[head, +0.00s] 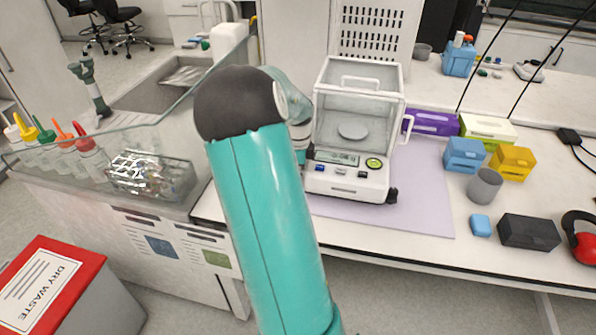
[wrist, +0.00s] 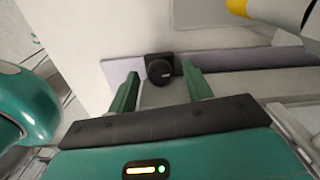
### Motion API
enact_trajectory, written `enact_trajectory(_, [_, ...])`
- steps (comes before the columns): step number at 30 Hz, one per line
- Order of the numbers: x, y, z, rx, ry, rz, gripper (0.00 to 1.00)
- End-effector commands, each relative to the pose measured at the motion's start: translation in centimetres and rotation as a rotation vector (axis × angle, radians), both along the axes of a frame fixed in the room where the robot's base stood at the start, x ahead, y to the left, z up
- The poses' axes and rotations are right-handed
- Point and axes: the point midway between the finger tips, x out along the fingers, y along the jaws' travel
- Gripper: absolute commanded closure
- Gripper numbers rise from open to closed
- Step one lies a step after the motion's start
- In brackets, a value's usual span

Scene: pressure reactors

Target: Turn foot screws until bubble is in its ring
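The white balance (head: 335,180) with its clear draft shield stands on a pale lilac mat. A round yellow-green dial (head: 373,162), possibly the bubble level, is on its front right; the bubble is too small to make out. A black foot screw (head: 392,195) shows at its front right corner. In the wrist view, a round black knob (wrist: 159,71), seemingly a foot screw, lies between and beyond my fingertips. My gripper (wrist: 160,82) is open and empty, with a finger on either side of the knob, not visibly touching it. In the head view my arm hides my gripper.
The lilac mat (head: 425,200) is bare right of the balance. A glass-walled tray (head: 150,175) of tubes is at left.

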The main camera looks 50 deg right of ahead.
Motion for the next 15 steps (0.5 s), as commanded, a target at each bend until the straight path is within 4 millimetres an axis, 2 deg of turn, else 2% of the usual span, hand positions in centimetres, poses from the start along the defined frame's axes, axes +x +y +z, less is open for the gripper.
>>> enact_trajectory(5, [0.0, 0.0, 0.2, 0.0, 0.0, 0.0, 0.5])
enact_trajectory(8, [0.1, 0.0, 1.0, 0.0, -0.002, 0.0, 0.5])
enact_trajectory(11, [0.1, 0.0, 2.5, -0.001, -0.002, 0.001, 0.5])
enact_trajectory(15, [0.1, 0.0, 5.6, -0.002, -0.004, 0.001, 0.5])
